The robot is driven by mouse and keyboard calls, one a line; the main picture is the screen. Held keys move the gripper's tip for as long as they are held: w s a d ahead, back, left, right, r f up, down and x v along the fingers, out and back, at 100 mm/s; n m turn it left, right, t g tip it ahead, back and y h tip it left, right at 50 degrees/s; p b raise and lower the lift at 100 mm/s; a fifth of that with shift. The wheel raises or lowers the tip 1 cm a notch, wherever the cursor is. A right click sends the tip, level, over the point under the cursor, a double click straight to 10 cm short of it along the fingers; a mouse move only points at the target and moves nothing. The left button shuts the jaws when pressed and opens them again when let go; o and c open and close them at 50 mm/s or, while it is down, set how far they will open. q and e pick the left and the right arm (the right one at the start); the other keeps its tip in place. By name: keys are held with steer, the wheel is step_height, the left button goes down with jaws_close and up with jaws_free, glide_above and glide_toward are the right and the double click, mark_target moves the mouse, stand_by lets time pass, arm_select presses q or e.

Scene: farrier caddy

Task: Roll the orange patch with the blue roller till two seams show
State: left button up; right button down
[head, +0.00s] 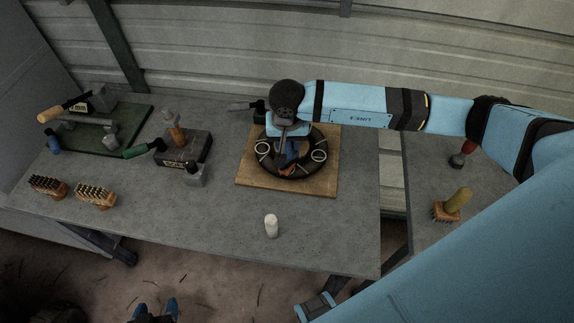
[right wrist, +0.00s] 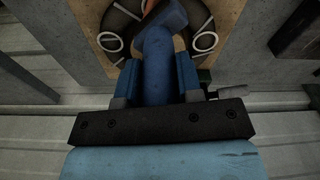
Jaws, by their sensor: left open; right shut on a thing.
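The orange patch (head: 287,172) lies on a black ring-shaped tube (head: 262,168) on a wooden board (head: 255,188); only part of it shows. In the right wrist view a sliver of the patch (right wrist: 150,5) appears beside the roller's head. My right gripper (head: 290,143) is over the tube, pointing down. In the right wrist view it (right wrist: 156,65) is shut on the handle of the blue roller (right wrist: 158,42). The roller's head is at or just over the patch; contact cannot be told. I see no seams. My left gripper (head: 155,309) is open and empty at the bottom edge, below the table.
Two white rings (head: 319,156) sit on the tube's sides. A white cylinder (head: 271,226) stands in front of the board. Left are brushes (head: 95,195), a dark block (head: 183,150) and a green mat (head: 85,140) with tools. A side table (head: 430,205) holds another brush (head: 455,205). The front middle is mostly clear.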

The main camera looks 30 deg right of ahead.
steer(key=shift+s+a+f+b, duration=0.15)
steer(key=shift+s+a+b, duration=0.25)
steer(key=shift+a, duration=0.45)
steer(key=shift+s, duration=0.15)
steer(key=shift+s+a, duration=0.1)
steer(key=shift+f, duration=0.1)
steer(key=shift+d, duration=0.25)
steer(key=shift+w+d, duration=0.2)
steer(key=shift+w, duration=0.05)
